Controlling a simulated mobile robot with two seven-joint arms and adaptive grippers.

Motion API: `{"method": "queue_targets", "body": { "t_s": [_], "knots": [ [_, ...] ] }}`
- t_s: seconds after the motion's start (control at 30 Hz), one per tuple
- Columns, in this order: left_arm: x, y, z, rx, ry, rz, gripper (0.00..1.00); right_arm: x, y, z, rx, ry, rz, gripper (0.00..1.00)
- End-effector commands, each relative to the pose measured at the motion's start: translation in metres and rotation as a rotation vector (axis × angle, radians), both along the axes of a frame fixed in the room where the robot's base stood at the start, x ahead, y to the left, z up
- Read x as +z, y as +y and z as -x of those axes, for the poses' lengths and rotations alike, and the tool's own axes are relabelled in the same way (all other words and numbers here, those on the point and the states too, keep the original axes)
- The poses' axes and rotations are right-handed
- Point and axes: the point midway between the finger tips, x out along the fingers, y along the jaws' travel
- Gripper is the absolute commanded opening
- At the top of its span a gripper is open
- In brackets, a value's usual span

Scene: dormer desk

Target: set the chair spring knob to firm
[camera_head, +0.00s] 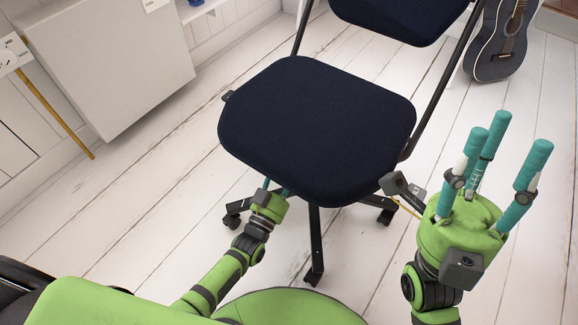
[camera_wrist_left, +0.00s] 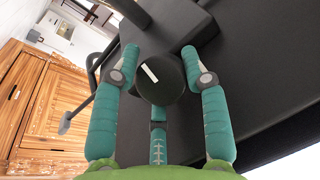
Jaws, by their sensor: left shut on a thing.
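The chair spring knob (camera_wrist_left: 160,88) is a round dark knob under the seat, with a short white mark tilted across its face in the left wrist view. My left gripper (camera_head: 273,188) reaches under the front edge of the dark blue chair seat (camera_head: 315,130), which hides its fingertips and the knob in the head view. In the left wrist view its teal fingers (camera_wrist_left: 160,62) are around the knob, shut on it. No firm or soft label is readable near the knob. My right gripper (camera_head: 505,150) is open and empty, fingers spread upward, right of the chair.
The chair's black base legs and casters (camera_head: 315,270) stand on white floorboards. A grey-white cabinet (camera_head: 110,60) is at upper left, and a dark guitar (camera_head: 495,45) at upper right. A wooden cabinet (camera_wrist_left: 45,100) shows in the left wrist view.

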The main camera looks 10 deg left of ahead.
Motion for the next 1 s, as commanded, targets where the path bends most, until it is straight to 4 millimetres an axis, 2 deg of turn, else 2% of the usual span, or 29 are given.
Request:
{"method": "queue_targets", "body": {
  "t_s": [0.5,1.0],
  "knots": [
    [-0.0035,-0.0002,0.0006,0.201,-0.094,-0.252,0.12,-0.0040,-0.0045,0.0037,0.000,-0.031,-0.020,0.40],
    [-0.0015,-0.0001,0.0002,0.237,-0.116,-0.300,0.12,-0.0043,-0.0070,0.0057,-0.003,-0.049,-0.031,0.40]
  ]
}}
